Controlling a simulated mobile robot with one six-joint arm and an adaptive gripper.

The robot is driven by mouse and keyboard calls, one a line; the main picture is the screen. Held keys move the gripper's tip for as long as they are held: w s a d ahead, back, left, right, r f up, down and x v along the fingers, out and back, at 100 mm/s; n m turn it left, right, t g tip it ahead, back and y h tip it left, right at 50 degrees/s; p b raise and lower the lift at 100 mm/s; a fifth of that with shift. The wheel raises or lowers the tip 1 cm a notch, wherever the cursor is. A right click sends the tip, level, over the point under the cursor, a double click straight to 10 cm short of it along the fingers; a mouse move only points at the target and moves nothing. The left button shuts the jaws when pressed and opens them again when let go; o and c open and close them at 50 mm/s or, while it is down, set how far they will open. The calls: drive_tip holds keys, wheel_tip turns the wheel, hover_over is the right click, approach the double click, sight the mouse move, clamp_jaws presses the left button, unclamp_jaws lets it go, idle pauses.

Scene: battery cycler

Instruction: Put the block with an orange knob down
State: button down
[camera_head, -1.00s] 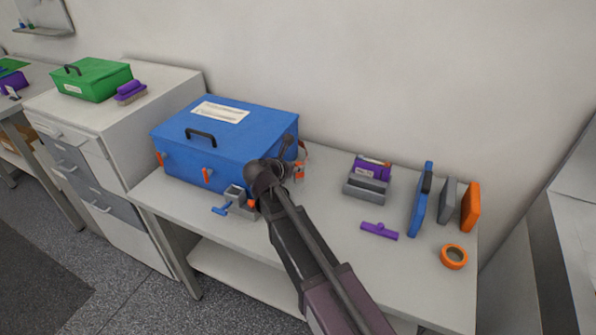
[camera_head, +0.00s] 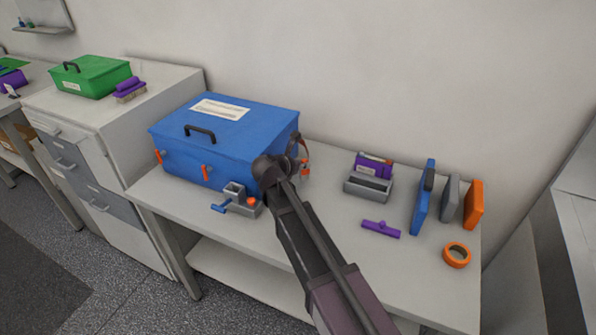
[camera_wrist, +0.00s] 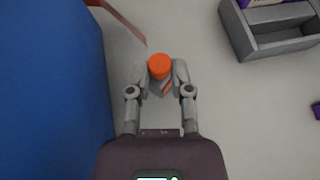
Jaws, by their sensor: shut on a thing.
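The block with an orange knob (camera_wrist: 160,67) is between the two fingertips of my gripper (camera_wrist: 160,78) in the wrist view. The knob faces up toward the camera, and part of the block's grey body shows below it. My gripper is shut on the block, over the pale tabletop just right of the blue box. I cannot tell whether the block touches the table. In the head view, my arm hides most of the gripper and block; a small orange part (camera_head: 305,169) shows just beyond my wrist.
The blue box (camera_head: 220,145) stands close on the left, with a grey fixture (camera_head: 237,207) with a blue handle in front. To the right are a grey holder (camera_head: 368,189), a purple piece (camera_head: 381,229), upright panels (camera_head: 422,200) and an orange tape roll (camera_head: 457,255). Table between is clear.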

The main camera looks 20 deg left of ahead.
drive_tip(key=shift+f+b, duration=0.55)
drive_tip(key=shift+f, duration=0.35)
drive_tip(key=shift+f, duration=0.15)
drive_tip(key=c, duration=0.5)
unclamp_jaws()
drive_tip(key=shift+c, duration=0.2)
